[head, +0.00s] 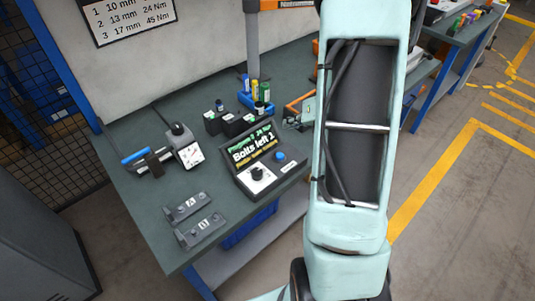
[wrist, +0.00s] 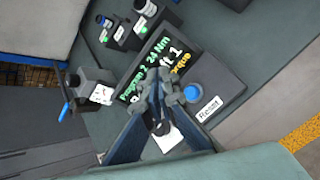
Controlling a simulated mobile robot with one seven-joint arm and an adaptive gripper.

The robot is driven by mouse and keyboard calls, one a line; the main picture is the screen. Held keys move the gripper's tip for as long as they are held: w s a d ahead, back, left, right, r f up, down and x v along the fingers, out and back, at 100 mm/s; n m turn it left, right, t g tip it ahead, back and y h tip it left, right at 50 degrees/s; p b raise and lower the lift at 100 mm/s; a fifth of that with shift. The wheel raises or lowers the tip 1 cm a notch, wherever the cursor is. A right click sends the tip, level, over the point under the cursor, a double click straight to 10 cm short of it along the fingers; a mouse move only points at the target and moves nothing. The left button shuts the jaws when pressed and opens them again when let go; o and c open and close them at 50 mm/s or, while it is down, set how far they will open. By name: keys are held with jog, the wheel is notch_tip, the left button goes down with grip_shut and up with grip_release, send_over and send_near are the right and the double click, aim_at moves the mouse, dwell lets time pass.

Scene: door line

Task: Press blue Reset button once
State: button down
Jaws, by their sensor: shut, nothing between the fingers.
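The blue Reset button (head: 280,156) sits on the right of a dark control box (head: 243,180) on the workbench. In the wrist view the blue button (wrist: 193,93) is right of my gripper (wrist: 158,80), with a white "Reset" label (wrist: 209,109) beside it. My gripper is shut and empty, and its fingertips appear over the box, covering part of its screen. They look apart from the button; the height above the box is hard to tell. The screen (head: 252,147) reads "Bolts left 1" and a program line with 24 Nm. My gripper is not visible in the head view.
A black knob on a white plate (head: 258,174) is left of the button. Two grey fixtures (head: 194,218) lie at the front left of the bench. A tool with a blue handle (head: 136,157) lies at left.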

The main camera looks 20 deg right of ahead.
aim_at(282, 156)
jog(key=shift+a+f+y, duration=0.15)
jog(key=shift+a+f, duration=0.05)
jog(key=shift+a, duration=0.4)
jog(key=shift+a+f+y, duration=0.15)
jog(key=shift+a+f, duration=0.05)
jog(key=shift+a, duration=0.35)
notch_tip(282, 156, down, 9)
jog(key=b, duration=0.7)
jog(key=shift+r+b, duration=0.1)
jog(key=shift+b, duration=0.2)
dwell(0.4)
jog(key=shift+f+b, duration=0.4)
jog(key=shift+f+b, duration=0.45)
jog(key=shift+f, duration=0.1)
dwell(0.5)
jog(key=shift+r, duration=0.15)
jog(key=shift+r+p, duration=0.8)
jog(key=shift+p, duration=0.05)
